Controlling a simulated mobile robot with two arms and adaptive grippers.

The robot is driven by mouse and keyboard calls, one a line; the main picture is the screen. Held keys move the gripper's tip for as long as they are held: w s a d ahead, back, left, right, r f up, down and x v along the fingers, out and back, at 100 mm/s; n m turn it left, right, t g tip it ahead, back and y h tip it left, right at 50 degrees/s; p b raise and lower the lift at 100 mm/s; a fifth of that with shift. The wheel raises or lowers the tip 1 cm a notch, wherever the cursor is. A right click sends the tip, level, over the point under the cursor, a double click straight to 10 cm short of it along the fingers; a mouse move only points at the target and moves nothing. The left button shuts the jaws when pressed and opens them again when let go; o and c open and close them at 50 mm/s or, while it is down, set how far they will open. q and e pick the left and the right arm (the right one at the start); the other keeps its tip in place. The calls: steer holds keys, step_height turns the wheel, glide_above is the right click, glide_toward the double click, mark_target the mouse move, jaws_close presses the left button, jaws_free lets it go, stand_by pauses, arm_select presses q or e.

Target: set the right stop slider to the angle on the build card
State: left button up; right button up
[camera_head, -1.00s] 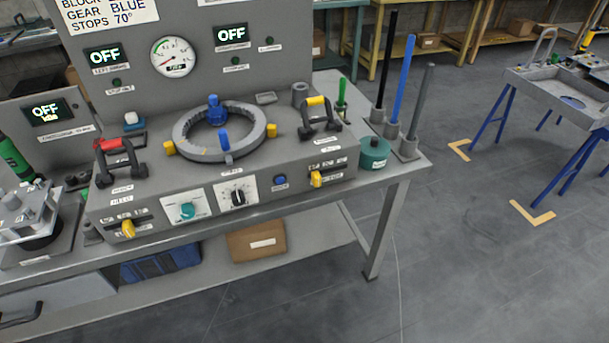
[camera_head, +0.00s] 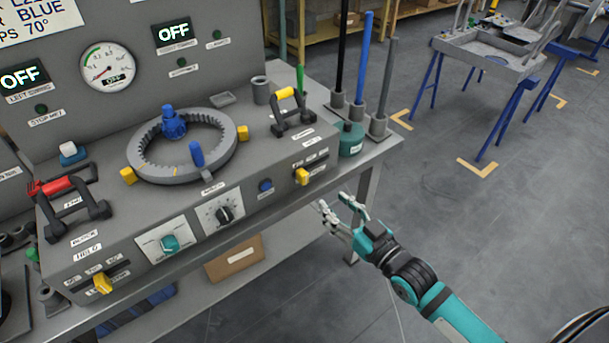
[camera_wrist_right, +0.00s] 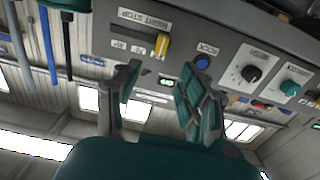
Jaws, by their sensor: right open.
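The right stop slider is a yellow knob (camera_head: 302,177) in a slot at the right end of the bench unit's sloped front face. It also shows in the right wrist view as a yellow knob (camera_wrist_right: 162,44) under a "RIGHT STOP" label. The build card (camera_head: 38,20) is cut off at the top left; "BLUE" and "70°" are readable. My right gripper (camera_head: 330,209) is open and empty, in front of and below the slider, apart from it. My left gripper is not in view.
A second yellow slider knob (camera_head: 103,283) sits at the front left. A blue button (camera_head: 265,186), black dial (camera_head: 223,214) and teal dial (camera_head: 169,243) lie between. A yellow-topped handle (camera_head: 291,108) and teal spool (camera_head: 351,139) stand near the slider.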

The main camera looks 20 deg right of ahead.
mark_target(307, 178)
steer(key=x, duration=1.1)
steer(key=shift+w+a+f, duration=0.1)
steer(key=shift+w, duration=0.2)
steer(key=shift+c, duration=0.2)
jaws_close()
